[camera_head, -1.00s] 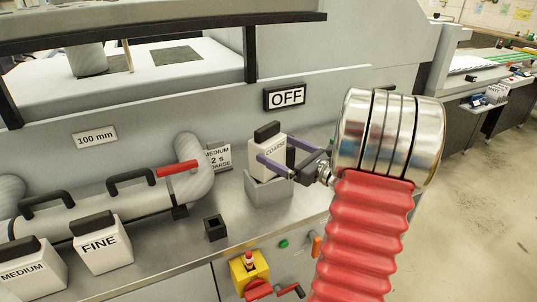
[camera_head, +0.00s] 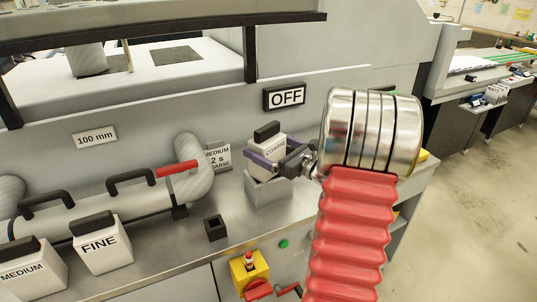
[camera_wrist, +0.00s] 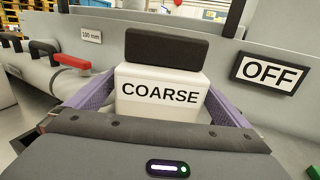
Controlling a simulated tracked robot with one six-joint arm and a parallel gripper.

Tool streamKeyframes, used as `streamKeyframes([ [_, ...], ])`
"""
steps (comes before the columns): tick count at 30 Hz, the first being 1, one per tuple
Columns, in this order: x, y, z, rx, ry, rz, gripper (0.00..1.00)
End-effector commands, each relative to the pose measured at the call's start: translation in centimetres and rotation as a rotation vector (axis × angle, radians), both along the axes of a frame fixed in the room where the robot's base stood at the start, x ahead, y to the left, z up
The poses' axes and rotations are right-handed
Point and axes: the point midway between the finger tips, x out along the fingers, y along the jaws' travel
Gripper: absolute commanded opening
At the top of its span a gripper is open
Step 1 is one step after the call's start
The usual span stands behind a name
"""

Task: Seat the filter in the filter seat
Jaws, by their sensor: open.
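The white COARSE filter (camera_head: 270,148) with a black top handle stands upright in the grey, box-shaped filter seat (camera_head: 270,192). Its lower part is hidden by the seat wall. My gripper (camera_head: 266,153) has its purple fingers on either side of this filter. In the wrist view the COARSE filter (camera_wrist: 160,92) lies between the fingers of my gripper (camera_wrist: 160,98), which look open; I cannot tell whether they touch it. The FINE filter (camera_head: 101,245) and MEDIUM filter (camera_head: 28,272) stand on the counter at the lower left.
A small black square cup (camera_head: 215,229) stands left of the seat. A pipe with a red-handled lever (camera_head: 177,168) runs along the left. An OFF sign (camera_head: 286,96) hangs on the panel above, and a MEDIUM 2 s COARSE sign (camera_head: 218,158) stands behind. A yellow switch box (camera_head: 248,270) is below.

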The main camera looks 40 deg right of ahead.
Motion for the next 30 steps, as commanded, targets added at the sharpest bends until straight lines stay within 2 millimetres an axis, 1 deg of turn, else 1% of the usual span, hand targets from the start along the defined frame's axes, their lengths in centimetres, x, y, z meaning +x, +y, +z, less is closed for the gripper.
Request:
streamKeyframes([
  [1,0.0,0.01,0.0,0.0,0.0,0.0,0.98],
  [2,0.0,0.01,0.0,0.0,0.0,0.0,0.96],
  [22,0.0,0.0,0.08,-0.001,-0.001,0.0,0.49],
  [30,0.0,-0.02,0.44,-0.003,-0.002,0.0,0.48],
])
